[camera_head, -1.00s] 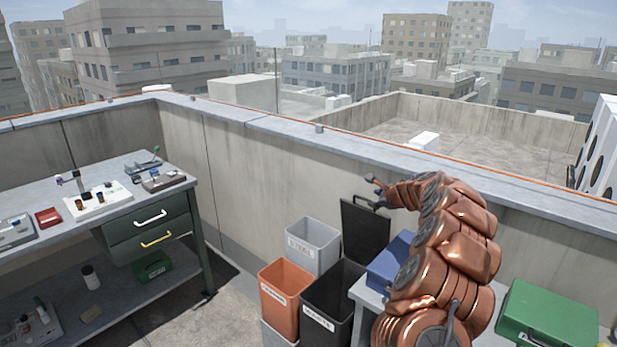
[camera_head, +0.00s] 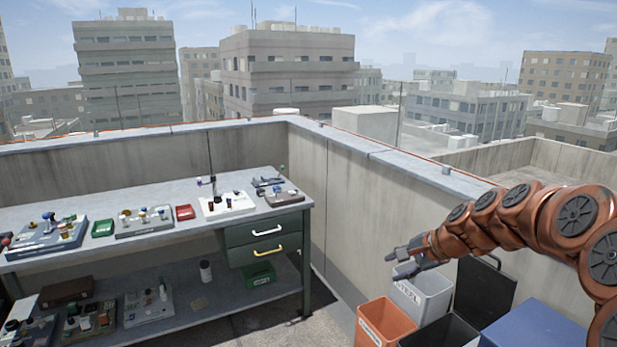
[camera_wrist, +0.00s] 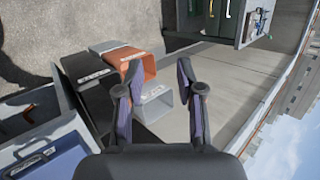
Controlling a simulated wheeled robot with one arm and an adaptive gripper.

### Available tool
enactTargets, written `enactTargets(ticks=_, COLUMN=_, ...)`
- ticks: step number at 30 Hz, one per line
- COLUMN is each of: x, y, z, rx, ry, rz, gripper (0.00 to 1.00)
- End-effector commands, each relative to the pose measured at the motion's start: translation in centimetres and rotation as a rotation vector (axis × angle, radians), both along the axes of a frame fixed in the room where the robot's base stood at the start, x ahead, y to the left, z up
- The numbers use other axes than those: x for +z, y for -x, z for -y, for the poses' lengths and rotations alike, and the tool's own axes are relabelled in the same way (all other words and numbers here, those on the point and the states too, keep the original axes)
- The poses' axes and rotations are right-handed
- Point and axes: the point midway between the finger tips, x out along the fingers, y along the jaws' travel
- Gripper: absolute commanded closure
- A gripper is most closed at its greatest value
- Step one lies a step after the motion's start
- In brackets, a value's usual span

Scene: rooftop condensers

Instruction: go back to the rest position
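My gripper (camera_head: 394,266) is at the end of my copper-coloured arm, in the right half of the head view. It points left, in the air by the grey and orange bins. In the wrist view my gripper (camera_wrist: 154,76) has its two dark fingers apart, with nothing held between them. Bins and floor show beyond the fingers. The arm is bent and reaches in from the right edge of the head view.
An orange bin (camera_head: 383,325), a grey bin (camera_head: 432,296) and a black bin with a raised lid (camera_head: 484,292) stand below the gripper. A blue box (camera_head: 535,330) is at lower right. A workbench (camera_head: 160,236) with several small devices stands left, along the parapet (camera_head: 345,215).

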Motion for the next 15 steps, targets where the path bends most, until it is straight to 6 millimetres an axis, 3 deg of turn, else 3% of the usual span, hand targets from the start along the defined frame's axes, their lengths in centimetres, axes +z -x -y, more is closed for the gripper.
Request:
enactTargets(ticks=3, x=0.0, y=4.6, z=-3.3, rx=0.155, ry=0.082, rz=-0.021, gripper=0.63)
enactTargets(ticks=7, x=-0.4, y=9.7, z=-5.7, rx=0.314, ry=0.176, rz=-0.046, gripper=0.63)
enactTargets(ticks=15, x=-2.1, y=20.7, z=-7.7, rx=0.62, ry=0.362, rz=-0.121, gripper=0.63)
